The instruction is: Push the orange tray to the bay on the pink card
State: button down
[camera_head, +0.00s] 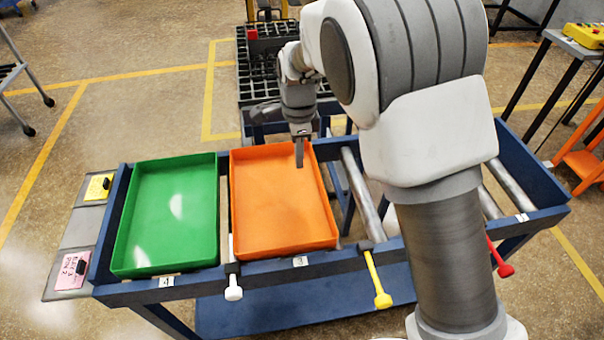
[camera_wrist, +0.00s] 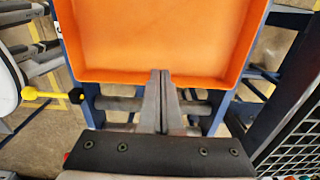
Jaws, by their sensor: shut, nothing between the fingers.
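The orange tray (camera_head: 283,205) lies flat in the bay marked 3 on the blue roller frame (camera_head: 280,275); it also shows in the wrist view (camera_wrist: 155,35). The pink card (camera_head: 72,270) lies on the ledge at the frame's left end; its small print seems to end in 2. My gripper (camera_head: 299,160) is shut and empty, over the far right part of the tray. In the wrist view its fingertips (camera_wrist: 160,75) overlap the tray wall beside the bare rollers. I cannot tell whether they touch it.
A green tray (camera_head: 170,215) fills bay 4 on the left. Bare rollers (camera_head: 360,195) lie right of the orange tray, partly hidden by my arm. White (camera_head: 233,290), yellow (camera_head: 378,280) and red (camera_head: 499,258) levers line the front. A yellow card (camera_head: 98,187) lies on the left ledge.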

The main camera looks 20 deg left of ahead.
send_near(316, 192)
jog(key=a+f, duration=0.1)
jog(key=f, duration=0.1)
jog(key=s+a+f, duration=0.2)
jog(key=f, duration=0.1)
jog(key=shift+s+a+f, duration=0.1)
jog(key=shift+a+f, duration=0.25)
jog(key=w+d, duration=0.1)
jog(key=d, duration=0.2)
jog(key=shift+w+r+p, duration=0.15)
jog(key=shift+w+p, duration=0.2)
jog(key=shift+w+d, duration=0.15)
jog(key=shift+d, duration=0.1)
